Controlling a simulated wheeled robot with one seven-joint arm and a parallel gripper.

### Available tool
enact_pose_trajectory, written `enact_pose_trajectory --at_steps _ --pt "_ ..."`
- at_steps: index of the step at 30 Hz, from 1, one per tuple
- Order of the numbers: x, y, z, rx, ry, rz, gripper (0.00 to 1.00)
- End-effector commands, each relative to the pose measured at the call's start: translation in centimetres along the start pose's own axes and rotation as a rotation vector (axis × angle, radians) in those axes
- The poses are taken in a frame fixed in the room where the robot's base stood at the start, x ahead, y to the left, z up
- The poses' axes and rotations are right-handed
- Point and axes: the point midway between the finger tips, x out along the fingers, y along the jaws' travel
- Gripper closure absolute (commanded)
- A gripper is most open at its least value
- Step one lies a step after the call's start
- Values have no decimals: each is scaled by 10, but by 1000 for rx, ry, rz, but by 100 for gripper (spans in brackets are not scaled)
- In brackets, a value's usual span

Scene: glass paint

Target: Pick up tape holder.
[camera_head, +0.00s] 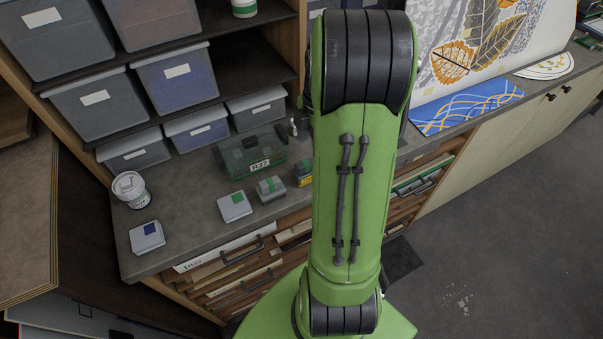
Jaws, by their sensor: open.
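I cannot pick out a tape holder with certainty. A small grey block with a green top (270,188) stands on the grey counter (190,222), but it is too small to identify. A dark and yellow item (304,174) sits to its right, partly hidden behind my green arm. My arm fills the middle of the view and hides part of the counter behind it. My gripper is not visible in this view.
A green transparent box (252,152) stands at the back of the counter. Flat boxes with a green square (234,206) and a blue square (147,238), and a white jar (130,189), are on the left. Shelves hold grey bins (98,105). Drawers (238,262) are below.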

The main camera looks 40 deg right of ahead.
Motion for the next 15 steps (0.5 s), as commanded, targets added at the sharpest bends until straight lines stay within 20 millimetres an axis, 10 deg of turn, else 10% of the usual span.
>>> enact_pose_trajectory --at_steps 15 --pt "84 0 -3 1 0 -2 30"
